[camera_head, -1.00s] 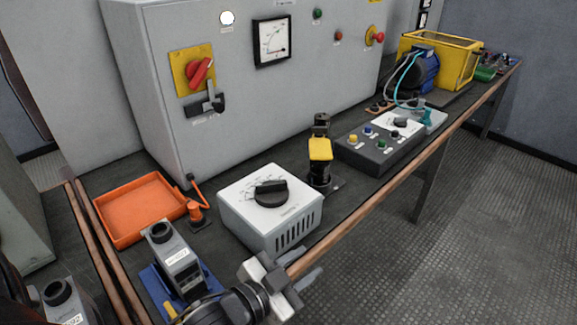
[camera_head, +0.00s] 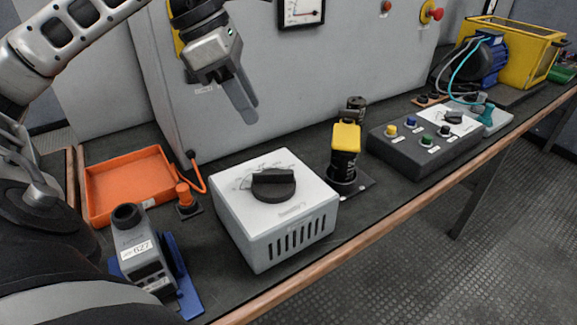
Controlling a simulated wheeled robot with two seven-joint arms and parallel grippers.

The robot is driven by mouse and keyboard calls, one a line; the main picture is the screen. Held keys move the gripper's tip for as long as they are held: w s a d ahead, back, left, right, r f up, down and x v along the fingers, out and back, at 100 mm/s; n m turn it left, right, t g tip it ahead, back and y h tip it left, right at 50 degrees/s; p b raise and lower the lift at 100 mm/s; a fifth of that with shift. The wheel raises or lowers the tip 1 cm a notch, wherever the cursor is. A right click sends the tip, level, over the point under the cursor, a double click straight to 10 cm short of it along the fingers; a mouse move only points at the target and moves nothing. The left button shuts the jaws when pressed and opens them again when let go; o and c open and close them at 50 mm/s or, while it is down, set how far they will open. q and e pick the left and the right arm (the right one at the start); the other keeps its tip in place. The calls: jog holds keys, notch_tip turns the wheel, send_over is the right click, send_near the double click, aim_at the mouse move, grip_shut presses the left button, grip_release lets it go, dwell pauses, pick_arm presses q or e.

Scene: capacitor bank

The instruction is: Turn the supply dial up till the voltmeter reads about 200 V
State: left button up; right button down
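The supply dial (camera_head: 273,186) is a black knob with a raised bar, on top of a white vented box (camera_head: 290,240) on the bench. Its bar lies roughly across the picture; the scale marks are too small to read. The voltmeter (camera_head: 299,12) on the grey cabinet is cut off by the top edge, so its reading cannot be told. My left gripper (camera_head: 238,98) hangs in front of the cabinet, above and behind the dial box, fingers pointing down and apart from the dial. Its fingers overlap from this angle, so its opening is unclear. My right gripper is not in view.
An orange tray (camera_head: 92,208) and a grey device on a blue base (camera_head: 186,302) are left of the box. A black and yellow post (camera_head: 345,140) stands close on its right. A button panel (camera_head: 412,158) is further right. The air above the dial is clear.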

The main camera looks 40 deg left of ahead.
aim_at(286, 171)
pick_arm(q)
jog(key=b+x, duration=0.1)
jog(key=x, duration=1.2)
jog(key=shift+d+f, duration=0.2)
jog(key=shift+f, duration=0.05)
jog(key=shift+c, duration=0.3)
grip_shut()
